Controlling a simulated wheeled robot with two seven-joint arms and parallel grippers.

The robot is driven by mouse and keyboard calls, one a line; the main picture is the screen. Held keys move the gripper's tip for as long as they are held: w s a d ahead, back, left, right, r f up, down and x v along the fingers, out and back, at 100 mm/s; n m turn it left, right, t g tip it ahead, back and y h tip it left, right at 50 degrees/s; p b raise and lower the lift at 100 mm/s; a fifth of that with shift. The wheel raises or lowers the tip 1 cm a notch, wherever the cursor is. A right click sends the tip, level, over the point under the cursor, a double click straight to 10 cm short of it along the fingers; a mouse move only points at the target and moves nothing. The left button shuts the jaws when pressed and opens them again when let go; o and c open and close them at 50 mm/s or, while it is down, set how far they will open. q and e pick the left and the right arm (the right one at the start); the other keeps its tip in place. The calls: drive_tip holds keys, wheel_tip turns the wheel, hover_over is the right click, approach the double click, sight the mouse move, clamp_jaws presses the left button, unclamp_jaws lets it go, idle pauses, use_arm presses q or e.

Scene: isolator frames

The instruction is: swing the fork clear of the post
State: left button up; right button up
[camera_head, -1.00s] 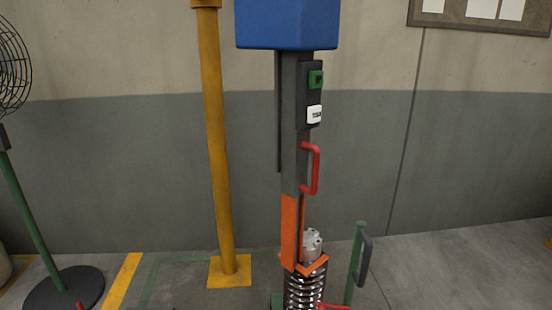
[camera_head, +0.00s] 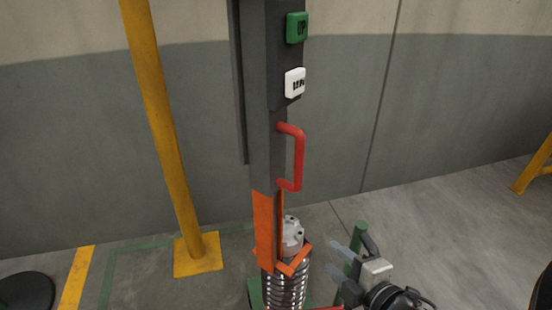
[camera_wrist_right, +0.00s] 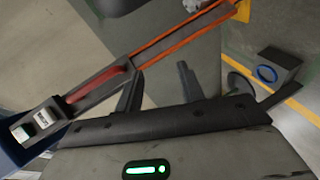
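A dark grey mast (camera_head: 262,150) stands upright in the head view, with a red handle (camera_head: 297,160) on its right side. Its lower part is orange (camera_head: 264,225), and an orange fork (camera_head: 293,264) reaches around a silver strut (camera_head: 291,232) with a coil spring (camera_head: 284,290). A yellow post (camera_head: 165,125) stands to the left, apart from the mast. My right gripper (camera_head: 340,264) is open and empty, low and right of the fork. In the right wrist view its fingers (camera_wrist_right: 160,88) are apart, near the red handle (camera_wrist_right: 97,84). My left gripper is out of view.
A yellow frame (camera_head: 533,170) is at the far right. The floor between is clear.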

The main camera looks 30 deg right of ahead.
drive_tip(key=d+r+n+t+y, duration=0.15)
drive_tip(key=d+r+n, duration=0.25)
drive_tip(key=r+n, duration=0.7)
drive_tip(key=n+t+y, duration=0.1)
drive_tip(key=n+y, duration=0.2)
drive_tip(key=n, duration=1)
approach(302, 164)
drive_tip(key=p+x, duration=0.1)
drive_tip(key=x, duration=0.8)
drive_tip(key=shift+w+p, duration=0.1)
drive_tip(key=shift+p, duration=0.25)
drive_tip(key=shift+x, duration=0.95)
drive_tip(key=shift+f, duration=0.2)
drive_tip(key=shift+a, duration=0.1)
clamp_jaws()
